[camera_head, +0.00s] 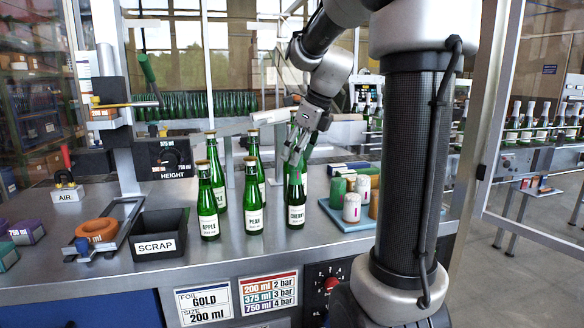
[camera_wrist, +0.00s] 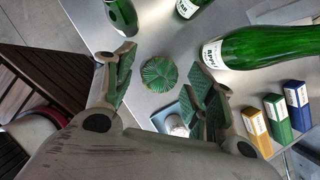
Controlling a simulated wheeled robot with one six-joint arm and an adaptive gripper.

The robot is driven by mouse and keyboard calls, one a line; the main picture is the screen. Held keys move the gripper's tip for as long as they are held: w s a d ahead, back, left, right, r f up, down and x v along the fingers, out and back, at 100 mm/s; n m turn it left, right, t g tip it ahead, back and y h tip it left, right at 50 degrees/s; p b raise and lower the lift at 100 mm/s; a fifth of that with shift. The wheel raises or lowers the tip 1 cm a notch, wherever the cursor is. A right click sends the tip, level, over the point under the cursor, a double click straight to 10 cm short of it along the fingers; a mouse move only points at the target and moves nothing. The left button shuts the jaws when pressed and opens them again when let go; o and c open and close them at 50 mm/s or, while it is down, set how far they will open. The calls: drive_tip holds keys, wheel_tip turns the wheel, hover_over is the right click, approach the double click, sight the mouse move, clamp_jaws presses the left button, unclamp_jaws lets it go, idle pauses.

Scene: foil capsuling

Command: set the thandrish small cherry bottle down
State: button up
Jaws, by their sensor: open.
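The cherry bottle (camera_head: 296,213), green with a white "CHERRY" label, stands upright on the grey bench to the right of the front pear bottle (camera_head: 253,218). My gripper (camera_head: 296,155) is at its upper part; its fingers hide much of the neck. In the wrist view my gripper (camera_wrist: 160,85) is open, with its green-padded fingers spread apart. A round green pleated shape (camera_wrist: 158,73) shows between them, apart from both pads. It seems to be the bottle's top seen from above, but I cannot be certain.
The front apple bottle (camera_head: 209,218) and more bottles stand left and behind. A blue tray (camera_head: 345,224) with white and green cylinders is close on the right. Yellow, green and blue boxes (camera_wrist: 275,117) lie nearby. A black scrap bin (camera_head: 160,246) is at the left.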

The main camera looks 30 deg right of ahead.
drive_tip(key=v, duration=0.6)
drive_tip(key=s+a+f+n, duration=0.2)
drive_tip(key=s+n, duration=0.4)
drive_tip(key=n, duration=0.4)
drive_tip(key=s+a+f+n+h, duration=0.1)
drive_tip(key=s+f+n, duration=0.4)
drive_tip(key=n, duration=0.5)
drive_tip(key=s+a+f+n+h, duration=0.1)
drive_tip(key=s+a+f+n, duration=0.3)
drive_tip(key=s+n, duration=0.5)
drive_tip(key=shift+s+f+n+t, duration=0.2)
drive_tip(key=shift+n+t, duration=0.1)
drive_tip(key=shift+n, duration=0.3)
